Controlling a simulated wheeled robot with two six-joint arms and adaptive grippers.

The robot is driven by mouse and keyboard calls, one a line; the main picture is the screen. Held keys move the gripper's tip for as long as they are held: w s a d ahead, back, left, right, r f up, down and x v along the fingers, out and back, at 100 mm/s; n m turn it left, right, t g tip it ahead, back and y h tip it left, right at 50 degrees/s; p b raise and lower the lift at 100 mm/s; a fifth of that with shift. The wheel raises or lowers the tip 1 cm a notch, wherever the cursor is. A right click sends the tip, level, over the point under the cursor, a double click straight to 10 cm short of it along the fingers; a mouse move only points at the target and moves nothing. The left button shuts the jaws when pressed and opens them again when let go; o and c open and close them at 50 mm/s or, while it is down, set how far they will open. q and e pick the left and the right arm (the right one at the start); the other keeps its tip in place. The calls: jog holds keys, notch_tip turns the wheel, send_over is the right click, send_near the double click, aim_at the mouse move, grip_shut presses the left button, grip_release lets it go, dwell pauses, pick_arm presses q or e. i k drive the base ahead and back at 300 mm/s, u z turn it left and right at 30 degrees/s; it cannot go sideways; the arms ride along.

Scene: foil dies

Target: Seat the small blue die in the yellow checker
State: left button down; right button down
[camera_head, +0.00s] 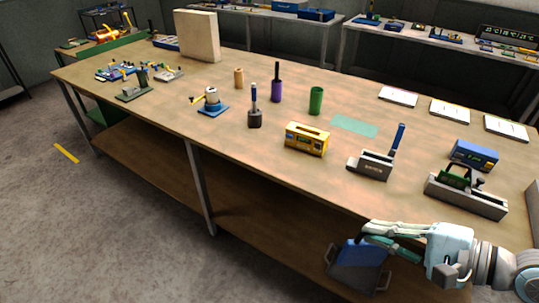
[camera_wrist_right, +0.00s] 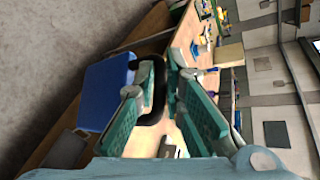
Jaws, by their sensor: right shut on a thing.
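The yellow checker (camera_head: 305,140) stands upright on the table near its front edge, with a dark slot in its top. My right gripper (camera_head: 368,236) is in front of the table's front edge, right of the checker and well apart from it. It is shut on a dark handle of the blue die (camera_head: 348,252). In the right wrist view the blue die (camera_wrist_right: 104,95) is a plain blue block, with its dark looped handle (camera_wrist_right: 158,92) between the fingers of the gripper (camera_wrist_right: 163,80). My left gripper is not in view.
A grey holder (camera_head: 368,167) with a blue-handled tool stands right of the checker. Further right are a blue box (camera_head: 474,154) and a long grey holder (camera_head: 466,199). A green cup (camera_head: 316,100) is behind the checker. A dark grey piece (camera_head: 355,276) shows below the blue die.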

aim_at(308, 137)
jog(key=u, duration=0.9)
jog(key=i, duration=1.65)
jog(key=z, duration=1)
jog(key=i, duration=0.4)
jog(key=z, duration=0.4)
